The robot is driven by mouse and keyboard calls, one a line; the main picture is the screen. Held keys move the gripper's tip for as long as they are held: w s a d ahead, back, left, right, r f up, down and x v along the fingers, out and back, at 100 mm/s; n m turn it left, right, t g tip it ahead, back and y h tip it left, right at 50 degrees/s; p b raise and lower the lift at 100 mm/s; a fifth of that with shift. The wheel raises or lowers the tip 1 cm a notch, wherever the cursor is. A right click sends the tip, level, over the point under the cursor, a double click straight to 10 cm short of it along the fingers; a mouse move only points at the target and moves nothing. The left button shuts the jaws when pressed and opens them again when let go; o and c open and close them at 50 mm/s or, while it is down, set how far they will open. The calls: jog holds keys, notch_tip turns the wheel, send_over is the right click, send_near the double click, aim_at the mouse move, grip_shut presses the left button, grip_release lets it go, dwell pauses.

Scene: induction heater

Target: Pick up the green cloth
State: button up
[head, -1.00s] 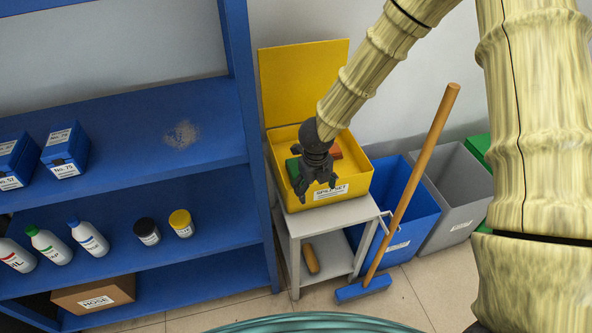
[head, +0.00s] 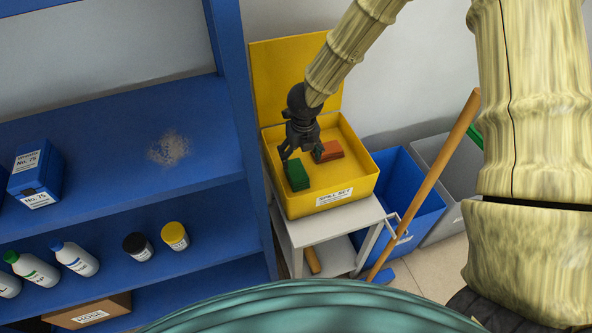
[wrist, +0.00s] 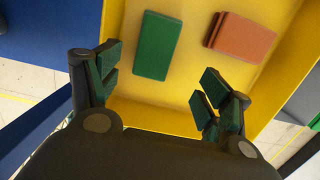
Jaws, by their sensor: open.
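The green cloth (head: 297,175) lies folded in a block on the left side of the floor of the open yellow spill-set box (head: 348,198). It also shows whole in the wrist view (wrist: 157,46). My gripper (head: 301,155) is over the box, above and between the green cloth and an orange-brown cloth. In the wrist view, its fingers (wrist: 157,85) are spread wide with nothing between them. The green cloth lies beyond the fingertips, apart from them.
The orange-brown cloth (head: 330,151) lies at the back right of the box. The box's raised lid (head: 272,82) stands behind. A blue shelf (head: 232,120) is close at left. A broom handle (head: 425,185) leans at right before a blue bin (head: 410,200).

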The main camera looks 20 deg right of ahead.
aim_at(296, 170)
jog(key=f, duration=0.2)
jog(key=w+f, duration=0.1)
jog(key=shift+a+f, duration=0.3)
jog(key=shift+a, duration=0.1)
jog(key=shift+s+f, duration=0.15)
jog(key=shift+f, duration=0.3)
jog(key=shift+w+f, duration=0.15)
jog(key=shift+f, duration=1)
jog(key=shift+w+f, duration=0.15)
jog(key=shift+f, duration=1)
jog(key=c, duration=1.2)
jog(key=shift+r, duration=0.1)
notch_tip(296, 170, up, 18)
jog(key=shift+f+p, duration=0.1)
jog(key=shift+p, duration=0.3)
